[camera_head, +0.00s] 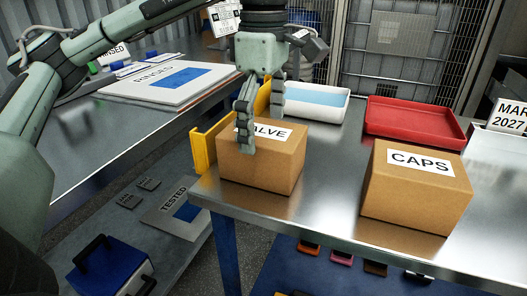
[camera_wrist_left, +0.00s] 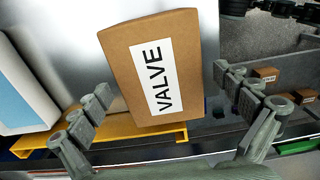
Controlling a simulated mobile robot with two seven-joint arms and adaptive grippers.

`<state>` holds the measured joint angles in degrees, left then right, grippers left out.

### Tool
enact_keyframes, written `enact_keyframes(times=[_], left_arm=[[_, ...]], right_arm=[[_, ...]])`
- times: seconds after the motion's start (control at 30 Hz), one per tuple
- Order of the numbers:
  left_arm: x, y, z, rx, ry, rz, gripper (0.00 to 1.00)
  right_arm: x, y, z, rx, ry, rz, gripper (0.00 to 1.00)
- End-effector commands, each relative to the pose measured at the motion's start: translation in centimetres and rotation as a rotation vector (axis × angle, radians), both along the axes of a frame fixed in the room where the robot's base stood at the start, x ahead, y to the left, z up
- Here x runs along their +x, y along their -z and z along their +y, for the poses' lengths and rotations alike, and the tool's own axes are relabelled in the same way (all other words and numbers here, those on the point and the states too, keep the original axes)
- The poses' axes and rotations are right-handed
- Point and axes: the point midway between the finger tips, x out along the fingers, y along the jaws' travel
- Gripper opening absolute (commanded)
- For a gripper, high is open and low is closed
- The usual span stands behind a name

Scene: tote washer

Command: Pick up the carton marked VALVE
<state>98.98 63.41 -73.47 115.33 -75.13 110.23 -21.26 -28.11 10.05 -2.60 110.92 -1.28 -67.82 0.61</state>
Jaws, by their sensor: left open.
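The VALVE carton (camera_head: 262,165) is a brown box with a white label. It stands upright on the metal table (camera_head: 325,205), near its left corner. In the left wrist view, the VALVE carton (camera_wrist_left: 158,75) shows from above between the two spread fingers of the left gripper (camera_wrist_left: 168,112). I cannot tell whether a finger touches it. My right gripper is not in view.
A CAPS carton (camera_head: 416,190) stands to the right on the same table. Behind are a red tray (camera_head: 414,120) and a white bin (camera_head: 318,103) with a blue inside. A yellow part (camera_head: 203,150) is at the table's left edge. Bare tabletop lies between the cartons.

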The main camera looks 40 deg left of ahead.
Motion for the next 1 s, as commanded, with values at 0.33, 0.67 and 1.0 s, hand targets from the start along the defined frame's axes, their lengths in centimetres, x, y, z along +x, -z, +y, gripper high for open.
enact_keyframes(times=[0.33,0.67,1.0], left_arm=[[0.0,2.8,0.1,-0.001,0.000,-0.001,1.00],[0.0,2.8,0.1,-0.001,0.000,-0.001,0.75],[0.0,2.7,0.1,-0.001,0.000,-0.002,0.36]], right_arm=[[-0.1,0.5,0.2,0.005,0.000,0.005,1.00],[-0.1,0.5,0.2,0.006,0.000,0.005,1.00],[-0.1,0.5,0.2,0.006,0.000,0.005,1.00]])
